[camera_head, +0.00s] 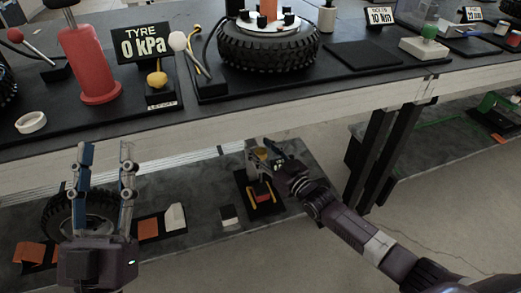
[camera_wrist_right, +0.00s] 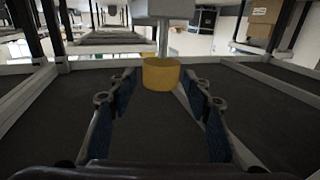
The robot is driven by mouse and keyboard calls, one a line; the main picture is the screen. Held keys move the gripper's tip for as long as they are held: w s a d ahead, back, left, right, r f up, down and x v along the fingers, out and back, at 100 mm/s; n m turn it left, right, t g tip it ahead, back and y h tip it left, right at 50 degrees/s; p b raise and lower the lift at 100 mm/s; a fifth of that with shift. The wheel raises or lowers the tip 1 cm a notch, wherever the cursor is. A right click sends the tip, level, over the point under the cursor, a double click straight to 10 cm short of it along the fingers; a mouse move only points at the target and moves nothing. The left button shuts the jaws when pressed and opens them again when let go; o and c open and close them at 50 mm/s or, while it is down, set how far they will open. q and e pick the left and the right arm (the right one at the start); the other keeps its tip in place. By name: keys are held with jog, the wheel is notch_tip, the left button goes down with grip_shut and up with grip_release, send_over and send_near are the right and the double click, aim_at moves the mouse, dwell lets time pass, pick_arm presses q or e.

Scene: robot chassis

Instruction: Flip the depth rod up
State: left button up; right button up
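The task's depth rod is not clearly identifiable. In the right wrist view a thin grey rod (camera_wrist_right: 163,38) hangs from a pale block and ends in a yellow cylindrical knob (camera_wrist_right: 161,74). My right gripper (camera_wrist_right: 163,92) is open, with its fingers on either side, and the knob is around the fingertips; I cannot tell if they touch it. In the head view my right gripper (camera_head: 264,150) is at a small device on the lower shelf, beside a small yellow part (camera_head: 262,154), and partly hides it. My left gripper (camera_head: 106,155) is open and empty, in front of the bench.
The bench top (camera_head: 330,85) overhangs the lower shelf (camera_head: 205,188). On the bench are a red cylinder (camera_head: 85,62), a tyre (camera_head: 268,52) and a "TYRE 0 kPa" sign (camera_head: 145,43). Another tyre (camera_head: 62,215) lies behind my left gripper. A dark table leg (camera_head: 378,135) stands right of my right gripper.

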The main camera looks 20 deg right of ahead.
jog(key=shift+s+d+f, duration=0.15)
jog(key=shift+s, duration=0.3)
jog(key=v, duration=1.1)
